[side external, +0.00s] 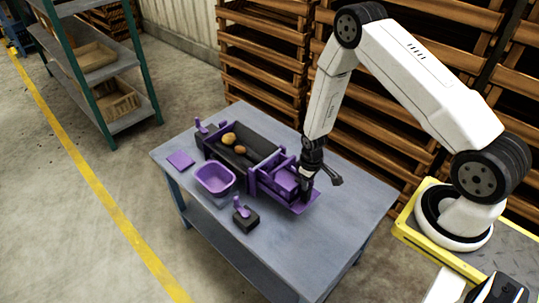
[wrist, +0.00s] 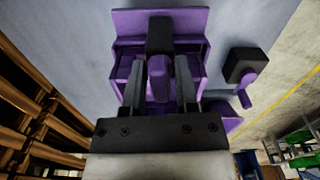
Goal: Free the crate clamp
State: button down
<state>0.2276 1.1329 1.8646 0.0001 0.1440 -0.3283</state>
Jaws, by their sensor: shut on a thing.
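In the wrist view my gripper (wrist: 162,85) has its two fingers on either side of a purple handle (wrist: 160,72), and it is shut on it. The handle, which looks like the crate clamp's, sits in line with a black block (wrist: 158,34). Purple crate-like walls (wrist: 196,62) stand around it. In the side view my gripper (side external: 306,178) points down at the right end of the purple crate fixture (side external: 284,182). The fingers hide the handle there, and I cannot tell whether the clamp is open or closed.
Left of the fixture is a black trough (side external: 262,150) holding potatoes (side external: 229,138). A purple bin (side external: 215,180), a black block with a purple lever (side external: 243,214) and a flat purple plate (side external: 180,160) stand on the table (side external: 330,225). The table's front right is clear.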

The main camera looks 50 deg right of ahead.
jog(key=n, duration=0.4)
jog(key=shift+n, duration=2.5)
jog(key=c, duration=0.8)
grip_release()
jog(key=shift+c, duration=0.2)
jog(key=shift+r, duration=0.2)
jog(key=shift+r, duration=2.3)
